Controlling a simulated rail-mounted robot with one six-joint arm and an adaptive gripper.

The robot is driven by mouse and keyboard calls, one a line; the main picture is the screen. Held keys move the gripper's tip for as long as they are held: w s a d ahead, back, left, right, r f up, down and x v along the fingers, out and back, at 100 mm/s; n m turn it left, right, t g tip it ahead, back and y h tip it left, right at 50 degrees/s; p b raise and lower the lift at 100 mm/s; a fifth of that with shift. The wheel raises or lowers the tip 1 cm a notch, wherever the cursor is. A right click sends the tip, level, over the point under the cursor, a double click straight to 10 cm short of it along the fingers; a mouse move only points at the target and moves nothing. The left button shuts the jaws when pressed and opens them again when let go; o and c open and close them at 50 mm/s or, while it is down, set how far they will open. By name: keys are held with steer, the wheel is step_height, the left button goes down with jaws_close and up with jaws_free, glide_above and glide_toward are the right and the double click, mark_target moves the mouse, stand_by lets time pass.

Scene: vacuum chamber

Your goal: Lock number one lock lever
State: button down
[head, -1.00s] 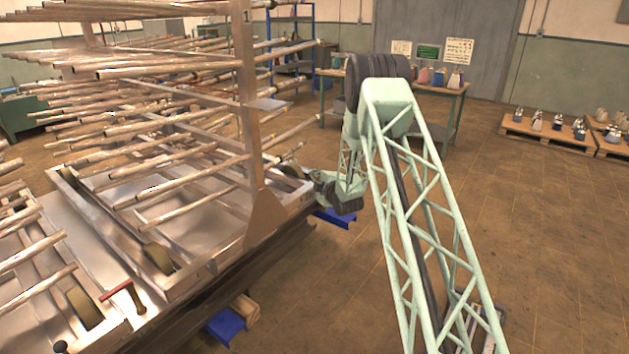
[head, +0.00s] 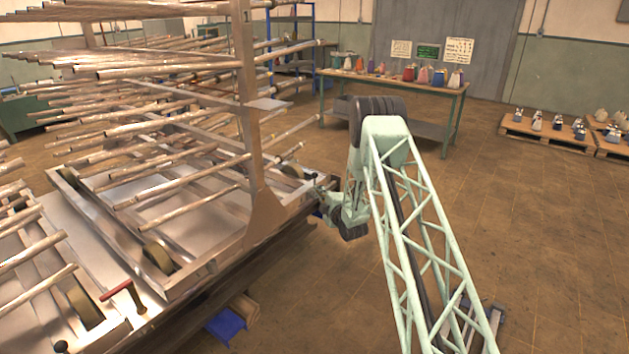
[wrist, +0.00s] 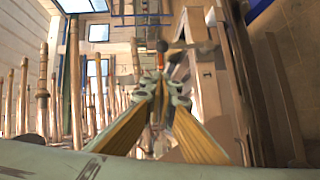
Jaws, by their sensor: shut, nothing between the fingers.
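My gripper (head: 322,194) is at the far right corner of the metal rack's base. In the wrist view my gripper (wrist: 161,82) shows its fingers together, with nothing visible between them. A dark knob (wrist: 162,46), likely the lock lever's end, appears just beyond the fingertips. A small dark knob (head: 315,177) also shows by the gripper in the head view. I cannot tell whether the fingers touch it. Another lever with a red handle (head: 117,290) is on the near end of the base. The number 1 is on the rack's post (head: 247,60).
Long rods (head: 150,65) stick out from the rack on several levels. A table with bottles (head: 440,88) stands behind my arm. Open floor (head: 550,230) lies to the right.

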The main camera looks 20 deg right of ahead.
steer(key=shift+w, duration=0.1)
steer(key=b, duration=0.3)
glide_toward(313, 175)
steer(key=w+a, duration=0.2)
steer(key=w, duration=0.3)
steer(key=shift+w+d+f, duration=0.45)
steer(key=shift+w+d, duration=0.15)
steer(key=shift+d, duration=0.25)
stand_by(0.5)
steer(key=shift+d, duration=0.15)
steer(key=shift+w+d, duration=0.1)
steer(key=shift+w, duration=0.05)
steer(key=shift+r+m, duration=0.1)
steer(key=shift+m, duration=0.2)
